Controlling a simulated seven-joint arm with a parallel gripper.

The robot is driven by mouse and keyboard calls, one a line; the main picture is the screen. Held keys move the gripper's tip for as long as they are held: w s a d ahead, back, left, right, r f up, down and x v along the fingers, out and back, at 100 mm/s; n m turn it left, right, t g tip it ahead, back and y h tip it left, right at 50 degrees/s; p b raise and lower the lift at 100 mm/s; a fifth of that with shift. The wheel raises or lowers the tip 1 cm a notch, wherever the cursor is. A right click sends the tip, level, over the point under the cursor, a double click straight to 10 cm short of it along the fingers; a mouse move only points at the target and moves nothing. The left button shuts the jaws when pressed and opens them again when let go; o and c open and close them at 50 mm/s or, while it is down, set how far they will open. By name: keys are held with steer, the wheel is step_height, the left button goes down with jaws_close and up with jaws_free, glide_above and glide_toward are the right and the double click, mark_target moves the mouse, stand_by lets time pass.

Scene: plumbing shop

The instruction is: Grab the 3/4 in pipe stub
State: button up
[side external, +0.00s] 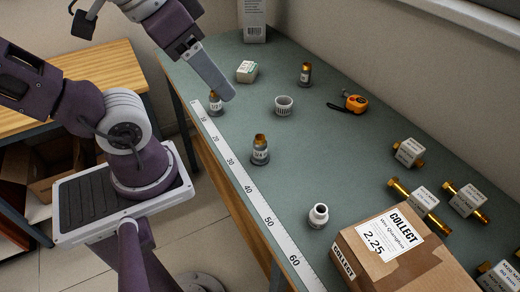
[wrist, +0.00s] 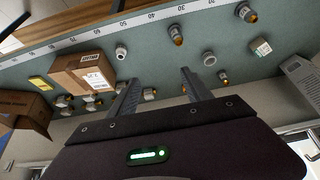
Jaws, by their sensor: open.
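Three upright grey stubs with brass-coloured tops and white labels stand on the green bench. One is near the middle (side external: 260,150), one at the ruler edge (side external: 215,103) and one farther back (side external: 305,75). The labels are too small for me to tell surely which is the 3/4 in stub. In the wrist view they show at upper middle (wrist: 176,35), top right (wrist: 246,12) and right (wrist: 223,77). My gripper (wrist: 160,76) is open with nothing between its fingers. In the side view its finger hangs above the bench, beside the ruler-edge stub in the picture.
A grey ring-like cup (side external: 284,105), white fitting (side external: 319,215), small white box (side external: 246,71) and orange tape measure (side external: 355,103) stand around the stubs. A cardboard box (side external: 375,262) and several labelled brass fittings (side external: 409,152) fill the right. A ruler strip (side external: 250,191) lines the edge.

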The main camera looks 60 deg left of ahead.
step_height(320, 180, up, 2)
steer(key=m, duration=0.1)
steer(key=m+g+y, duration=0.3)
steer(key=m+y, duration=1)
steer(key=m, duration=0.6)
glide_above(262, 145)
steer(key=s+d, duration=0.1)
steer(key=d, duration=0.1)
steer(key=shift+m+t, duration=0.3)
steer(key=shift+m, duration=0.1)
step_height(262, 145, down, 27)
steer(key=shift+w+d+r, duration=0.1)
steer(key=shift+w+d, duration=0.05)
steer(key=x, duration=0.2)
steer(key=f+x, duration=0.1)
steer(key=x, duration=0.4)
steer(key=shift+d+f, duration=0.1)
steer(key=shift+f, duration=0.15)
jaws_close()
